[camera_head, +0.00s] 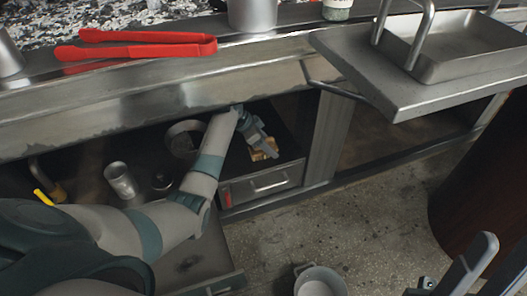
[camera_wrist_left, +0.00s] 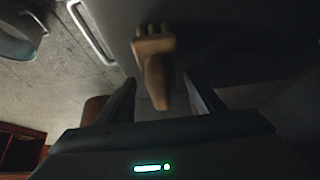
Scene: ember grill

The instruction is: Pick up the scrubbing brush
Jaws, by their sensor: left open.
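The scrubbing brush has a tan wooden body and handle. In the head view the brush (camera_head: 264,151) shows only partly, in the dark open drawer under the counter, behind my left gripper (camera_head: 261,141). In the left wrist view the brush (camera_wrist_left: 153,60) lies ahead, its handle pointing back toward the space between the fingers. My left gripper (camera_wrist_left: 162,95) is open, with one finger on each side of the handle's line. I cannot tell whether either finger touches it. What seems to be part of my right gripper (camera_head: 462,268) shows at the lower right, its jaws unclear.
The drawer front has a metal handle (camera_head: 268,181). A metal cup (camera_head: 121,179) stands on the shelf to the left. Red tongs (camera_head: 140,48) lie on the counter. A steel side shelf (camera_head: 400,100) juts out at right. A pot (camera_head: 318,282) is below, near the floor.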

